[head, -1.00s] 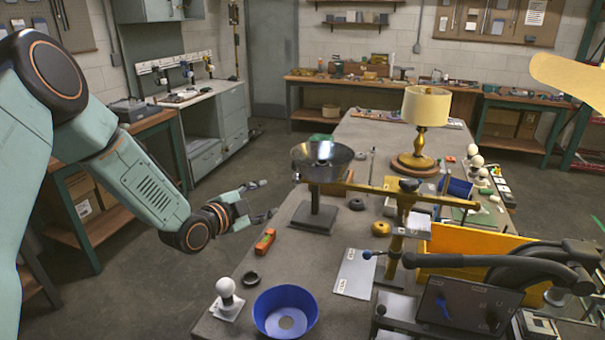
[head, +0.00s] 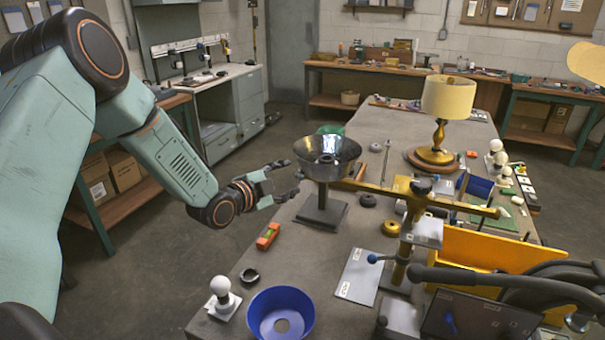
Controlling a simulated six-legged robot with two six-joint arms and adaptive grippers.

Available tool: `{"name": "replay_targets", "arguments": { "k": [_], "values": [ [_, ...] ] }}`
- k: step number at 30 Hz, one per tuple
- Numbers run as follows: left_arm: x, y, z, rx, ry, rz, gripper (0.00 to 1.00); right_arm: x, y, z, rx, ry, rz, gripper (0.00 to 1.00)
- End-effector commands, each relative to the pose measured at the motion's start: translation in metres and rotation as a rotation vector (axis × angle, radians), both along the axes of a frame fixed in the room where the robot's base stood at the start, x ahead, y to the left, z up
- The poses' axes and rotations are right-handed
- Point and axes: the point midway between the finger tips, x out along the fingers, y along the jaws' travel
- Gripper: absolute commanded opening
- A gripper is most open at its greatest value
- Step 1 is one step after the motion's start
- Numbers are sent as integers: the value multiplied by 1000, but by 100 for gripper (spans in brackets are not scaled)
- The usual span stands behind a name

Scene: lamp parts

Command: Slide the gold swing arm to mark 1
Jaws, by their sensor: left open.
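The gold swing arm (head: 460,205) is a long horizontal bar on an upright gold post (head: 401,262) at the right of the bench. Its left end reaches behind or beside a dark shiny bowl-shaped shade (head: 327,172), above a black stand (head: 321,214); I cannot tell whether they touch. Mark 1 cannot be made out; a plate with small labels (head: 358,277) lies by the post. My right gripper is out of view.
A brass lamp with a cream shade (head: 448,97) stands farther back. A blue bowl (head: 281,315), a white bulb on a base (head: 222,300) and an orange level (head: 267,236) lie nearer. A yellow bin (head: 480,250) and black tubing crowd the right.

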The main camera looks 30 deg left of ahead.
Motion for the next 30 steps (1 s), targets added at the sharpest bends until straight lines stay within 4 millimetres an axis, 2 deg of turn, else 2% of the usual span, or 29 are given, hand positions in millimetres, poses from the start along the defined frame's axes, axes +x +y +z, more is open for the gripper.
{"name": "replay_targets", "arguments": {
  "k": [6,12,25,30],
  "values": [
    [31,-8,-8,4,-1,-5,54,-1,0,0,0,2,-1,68],
    [51,-11,-11,1,0,-3,54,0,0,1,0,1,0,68],
    [60,-13,-13,-1,0,-2,53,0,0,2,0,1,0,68],
    [60,-13,-13,-1,0,-2,39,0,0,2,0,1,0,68]
  ]
}}
